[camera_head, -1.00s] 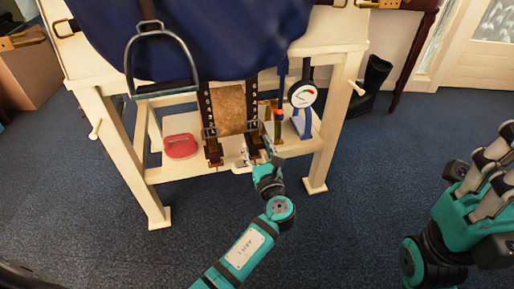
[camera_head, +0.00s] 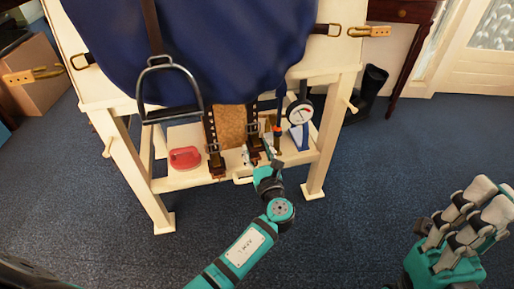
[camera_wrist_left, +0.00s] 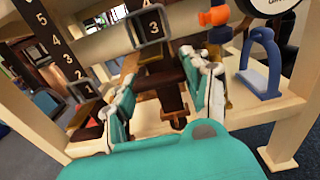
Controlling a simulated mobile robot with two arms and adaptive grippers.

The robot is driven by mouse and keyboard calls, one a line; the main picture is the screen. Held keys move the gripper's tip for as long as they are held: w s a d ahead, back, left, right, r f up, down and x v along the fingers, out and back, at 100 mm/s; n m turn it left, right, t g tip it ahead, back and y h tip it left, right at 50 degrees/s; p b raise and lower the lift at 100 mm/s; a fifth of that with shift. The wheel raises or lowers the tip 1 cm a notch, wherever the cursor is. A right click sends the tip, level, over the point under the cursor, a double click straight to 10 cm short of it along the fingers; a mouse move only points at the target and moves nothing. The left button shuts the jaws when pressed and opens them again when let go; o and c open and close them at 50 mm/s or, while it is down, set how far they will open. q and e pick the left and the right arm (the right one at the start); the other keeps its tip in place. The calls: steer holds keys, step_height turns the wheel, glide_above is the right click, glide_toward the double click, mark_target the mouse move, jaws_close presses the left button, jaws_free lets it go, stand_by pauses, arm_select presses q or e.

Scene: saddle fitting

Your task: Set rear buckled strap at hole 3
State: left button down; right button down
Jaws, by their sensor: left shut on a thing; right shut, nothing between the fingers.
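Two dark buckled straps hang below the blue saddle (camera_head: 215,50), one each side of a tan panel (camera_head: 231,126). The right strap's buckle (camera_head: 252,127) sits higher than the left strap's buckle (camera_head: 213,148). In the left wrist view the right buckle (camera_wrist_left: 150,25) is beside the number 3, and the left buckle (camera_wrist_left: 82,91) is near the number 1. My left gripper (camera_head: 259,160) is below the right buckle, shut on the brown strap end (camera_wrist_left: 166,84), which shows between its fingers. My right gripper (camera_head: 484,205) is shut and empty, away to the right.
The wooden stand (camera_head: 322,135) has a low shelf. An orange-tipped tool (camera_head: 277,130) is close to my left gripper. A metal stirrup (camera_head: 170,90) hangs at the front left.

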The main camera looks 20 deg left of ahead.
arm_select(q)
steer(key=shift+r, duration=0.3)
steer(key=c, duration=0.6)
jaws_free()
steer(key=shift+o, duration=0.2)
steer(key=v, duration=1.2)
